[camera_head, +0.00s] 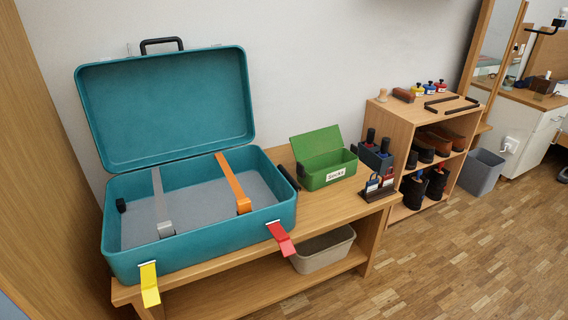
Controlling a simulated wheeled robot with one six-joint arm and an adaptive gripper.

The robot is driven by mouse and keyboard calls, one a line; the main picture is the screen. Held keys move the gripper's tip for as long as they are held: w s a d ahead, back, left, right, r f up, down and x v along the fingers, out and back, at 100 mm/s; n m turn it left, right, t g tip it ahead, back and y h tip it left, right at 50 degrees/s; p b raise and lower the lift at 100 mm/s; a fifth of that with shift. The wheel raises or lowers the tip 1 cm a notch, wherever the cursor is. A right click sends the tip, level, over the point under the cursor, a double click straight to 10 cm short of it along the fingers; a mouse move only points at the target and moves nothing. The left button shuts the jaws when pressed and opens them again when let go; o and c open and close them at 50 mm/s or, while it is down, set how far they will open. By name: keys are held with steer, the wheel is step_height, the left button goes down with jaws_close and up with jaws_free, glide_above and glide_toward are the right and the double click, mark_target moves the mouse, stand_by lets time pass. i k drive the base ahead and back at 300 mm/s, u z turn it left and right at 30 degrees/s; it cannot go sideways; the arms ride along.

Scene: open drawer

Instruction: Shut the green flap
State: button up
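A small green box (328,173) stands on the wooden bench, with a white label on its front that seems to read "Snacks". Its green flap (316,142) is hinged at the back edge and stands open, tilted up and back, so the box's inside shows. My gripper is not in this view.
A large teal suitcase (205,248) lies open left of the green box, with red (281,238) and yellow (149,284) latches hanging in front. A dark caddy (375,157) and small rack (377,193) stand close at the right. Floor (440,265) at front right is clear.

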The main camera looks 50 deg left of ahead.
mark_target(305, 146)
steer(key=u, duration=2.2)
steer(key=k, duration=0.65)
steer(key=z, duration=0.1)
steer(key=i, duration=0.6)
steer(key=z, duration=1.15)
steer(key=i, duration=1.45)
steer(key=u, duration=1)
steer(key=i, duration=0.55)
steer(key=u, duration=0.55)
